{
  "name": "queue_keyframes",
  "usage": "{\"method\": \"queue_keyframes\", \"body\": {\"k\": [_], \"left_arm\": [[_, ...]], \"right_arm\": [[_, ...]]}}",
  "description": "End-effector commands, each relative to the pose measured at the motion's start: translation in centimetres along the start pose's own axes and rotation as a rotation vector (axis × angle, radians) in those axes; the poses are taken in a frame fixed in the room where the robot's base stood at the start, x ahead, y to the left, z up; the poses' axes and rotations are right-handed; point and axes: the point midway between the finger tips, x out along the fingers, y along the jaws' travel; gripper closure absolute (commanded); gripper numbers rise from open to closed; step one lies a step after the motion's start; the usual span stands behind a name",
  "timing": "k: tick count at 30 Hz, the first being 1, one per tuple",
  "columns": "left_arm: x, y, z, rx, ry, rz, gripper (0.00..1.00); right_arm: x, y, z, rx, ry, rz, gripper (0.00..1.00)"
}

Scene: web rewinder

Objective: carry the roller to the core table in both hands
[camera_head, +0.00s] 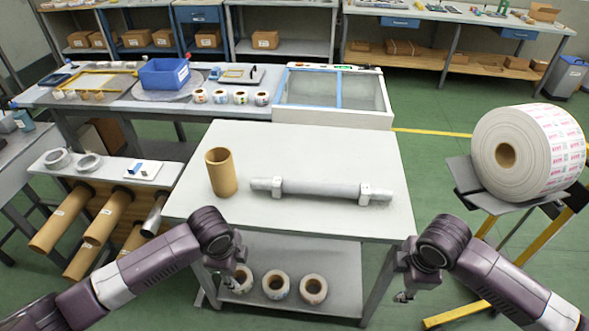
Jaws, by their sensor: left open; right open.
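The roller (318,188) is a grey metal cylinder with narrower ends. It lies level across two small white blocks on a white-topped table (300,145). An upright brown cardboard core (221,172) stands on the same table, left of the roller and apart from it. My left gripper (232,283) hangs by the table's front edge at the left, lower in the picture than the roller. My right gripper (404,296) hangs by the front right corner. Both are open, small in view and apart from the roller.
Several label rolls (313,289) sit on the table's lower shelf. A rack with cardboard tubes (62,217) stands at the left. A large printed roll (530,150) rests on a yellow-legged stand at the right. A bench with a blue bin (164,74) is behind. Green floor (440,160) is clear between table and stand.

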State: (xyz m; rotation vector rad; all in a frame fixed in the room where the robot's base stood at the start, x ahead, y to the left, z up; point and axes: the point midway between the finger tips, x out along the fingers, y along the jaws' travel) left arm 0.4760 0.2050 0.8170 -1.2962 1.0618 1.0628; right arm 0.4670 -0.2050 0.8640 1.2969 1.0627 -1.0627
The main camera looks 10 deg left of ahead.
Motion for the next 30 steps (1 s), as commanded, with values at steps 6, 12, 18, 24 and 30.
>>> {"method": "queue_keyframes", "body": {"k": [6, 12, 18, 24, 30], "left_arm": [[0.0, 0.0, 0.0, 0.000, 0.000, 0.000, 0.57], [0.0, 0.0, 0.0, 0.000, 0.000, 0.000, 0.57], [0.0, 0.0, 0.0, 0.000, 0.000, 0.000, 0.57], [0.0, 0.0, 0.0, 0.000, 0.000, 0.000, 0.57], [0.1, 0.0, 0.0, -0.004, 0.001, 0.000, 0.57]], "right_arm": [[-4.8, 0.2, 0.0, -0.002, 0.001, 0.005, 0.57], [-7.4, 0.1, 0.0, -0.001, 0.000, 0.002, 0.57], [-8.0, 0.1, 0.0, 0.000, 0.000, 0.000, 0.57], [-8.0, 0.1, 0.0, 0.000, 0.000, 0.000, 0.57], [-7.8, 0.1, 0.0, 0.005, 0.002, 0.000, 0.57]]}}
